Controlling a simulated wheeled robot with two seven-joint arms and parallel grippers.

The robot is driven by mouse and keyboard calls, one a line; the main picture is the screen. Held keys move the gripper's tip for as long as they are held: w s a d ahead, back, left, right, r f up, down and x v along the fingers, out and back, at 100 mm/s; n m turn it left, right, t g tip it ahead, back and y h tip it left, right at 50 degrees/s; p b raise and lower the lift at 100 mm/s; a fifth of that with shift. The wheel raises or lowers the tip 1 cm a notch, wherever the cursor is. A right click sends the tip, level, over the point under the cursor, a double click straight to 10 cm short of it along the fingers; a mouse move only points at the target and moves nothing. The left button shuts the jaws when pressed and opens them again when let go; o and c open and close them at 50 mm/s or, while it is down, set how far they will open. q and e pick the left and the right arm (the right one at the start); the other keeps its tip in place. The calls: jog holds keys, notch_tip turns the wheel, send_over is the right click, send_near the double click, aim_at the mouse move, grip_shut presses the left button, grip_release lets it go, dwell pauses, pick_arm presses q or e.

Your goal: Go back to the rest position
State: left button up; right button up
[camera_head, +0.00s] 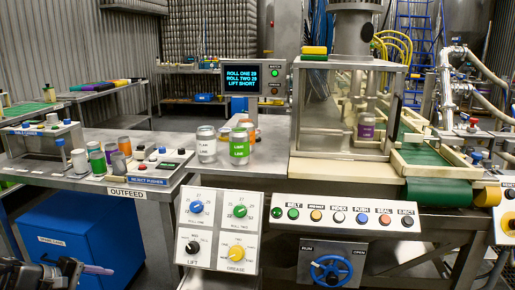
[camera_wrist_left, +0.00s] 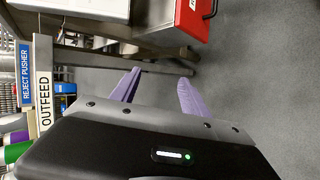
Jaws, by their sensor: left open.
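My left gripper (camera_head: 82,268) is at the bottom left corner of the head view, low in front of the outfeed table and beside the blue cabinet. In the left wrist view its two purple fingers (camera_wrist_left: 160,88) are spread apart with nothing between them, only grey floor and a metal table leg behind. My right gripper is in neither view.
The outfeed table (camera_head: 128,215) carries jars (camera_head: 206,146) and a reject pusher panel (camera_head: 150,168). A blue cabinet (camera_head: 95,240) stands below. The dial panel (camera_head: 218,232) and button panel (camera_head: 345,218) stand at the front. A blue handwheel (camera_head: 331,270) is below the buttons.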

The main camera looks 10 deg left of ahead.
pick_arm(q)
jog(key=s+d+f+m+g+y, duration=0.15)
jog(key=d+f, duration=0.25)
jog(key=f, duration=0.7)
jog(key=s+d+f+g+y, duration=0.25)
jog(key=d+f, duration=0.25)
jog(key=f, duration=0.5)
jog(key=s+d+f+m, duration=0.4)
jog(key=d+f, duration=0.3)
jog(key=d, duration=0.5)
jog(key=s+d+f+m+g+h, duration=0.1)
jog(key=s+d+m, duration=0.2)
jog(key=s+d, duration=0.35)
jog(key=s+d+f+m+g+h, duration=0.15)
jog(key=s+d, duration=0.25)
jog(key=d, duration=0.6)
jog(key=s+d+f+m+g+h, duration=0.1)
jog(key=s+d+m+g, duration=0.15)
jog(key=s+d, duration=0.45)
notch_tip(320, 180, up, 16)
jog(key=w+d+t+p, duration=0.1)
jog(key=w+p, duration=0.1)
jog(key=p, duration=1.3)
jog(key=shift+d, duration=0.3)
jog(key=shift+m, duration=0.25)
